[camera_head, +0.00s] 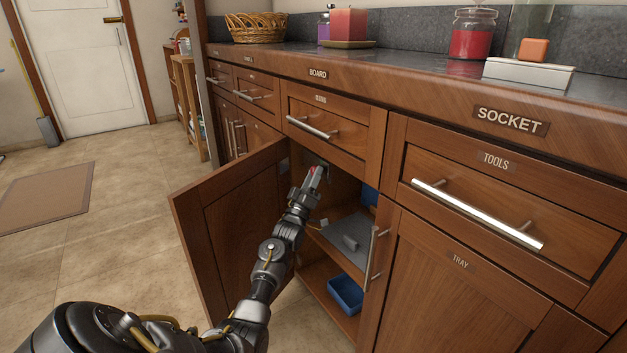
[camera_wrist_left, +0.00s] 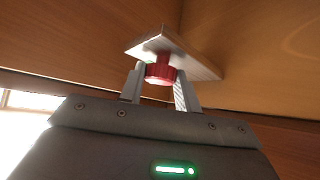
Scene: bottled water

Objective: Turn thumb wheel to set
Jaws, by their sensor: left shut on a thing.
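A red ribbed thumb wheel (camera_wrist_left: 160,73) shows in the left wrist view, below a pale flat plate (camera_wrist_left: 190,57) in the cabinet. My left gripper (camera_wrist_left: 160,88) has a finger on each side of the wheel and is shut on it. In the head view my left gripper (camera_head: 314,178) reaches through the open cabinet doorway, high inside under the drawer. A small bit of red shows at its tip there; the wheel is mostly hidden. My right gripper is in neither view.
The open cabinet door (camera_head: 235,220) stands left of my arm. Inside are a shelf with a grey flat object (camera_head: 347,232) and a blue bin (camera_head: 346,292) lower down. The counter (camera_head: 420,75) above holds a basket (camera_head: 255,27), candles and a white box.

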